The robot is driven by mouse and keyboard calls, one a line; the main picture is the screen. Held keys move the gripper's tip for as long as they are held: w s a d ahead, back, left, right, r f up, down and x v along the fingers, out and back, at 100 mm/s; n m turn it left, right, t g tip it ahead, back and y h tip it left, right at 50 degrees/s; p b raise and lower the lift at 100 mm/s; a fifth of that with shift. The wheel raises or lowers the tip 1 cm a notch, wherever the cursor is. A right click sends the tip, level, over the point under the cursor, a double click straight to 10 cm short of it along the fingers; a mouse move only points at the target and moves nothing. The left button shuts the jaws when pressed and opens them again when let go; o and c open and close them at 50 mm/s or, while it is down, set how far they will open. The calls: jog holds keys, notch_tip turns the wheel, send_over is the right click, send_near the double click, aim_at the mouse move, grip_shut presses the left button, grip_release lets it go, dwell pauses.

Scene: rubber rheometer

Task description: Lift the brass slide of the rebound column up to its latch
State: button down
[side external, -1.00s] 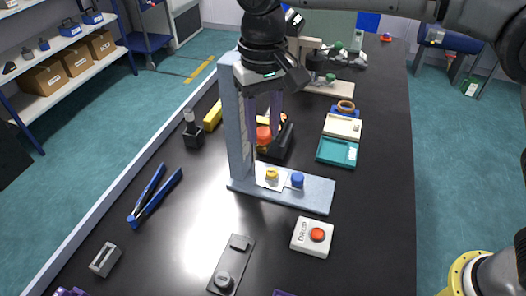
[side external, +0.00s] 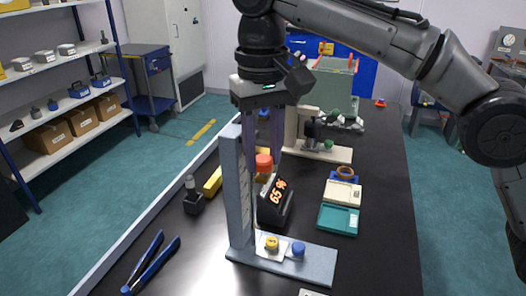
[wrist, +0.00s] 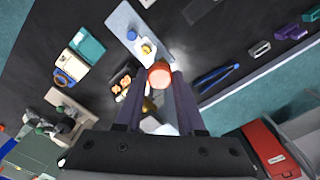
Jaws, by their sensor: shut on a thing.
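The rebound column (side external: 238,190) is a grey upright rising from a pale base plate (side external: 315,262). The brass slide (side external: 263,177), with an orange-red top (side external: 264,160), is beside the upright, well above the base. My gripper (side external: 264,150) points down and its purple fingers close around the slide's top. In the wrist view the orange-red top (wrist: 159,75) sits between my fingertips, with a bit of brass (wrist: 148,105) nearer the palm. The latch cannot be made out. A yellow piece (side external: 271,242) on a white pad and a blue knob (side external: 298,249) are on the base, below the slide.
A black display (side external: 274,205) with orange digits stands right behind the column. A teal tray (side external: 338,219) and a cream tray (side external: 342,192) lie to the right. Blue-handled pliers (side external: 150,265) and a small black stand (side external: 193,198) lie left. The table right of the base is clear.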

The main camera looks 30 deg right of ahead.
jog(key=shift+r, duration=0.35)
jog(key=c, duration=0.5)
grip_release()
jog(key=shift+f, duration=0.15)
jog(key=shift+f, duration=0.15)
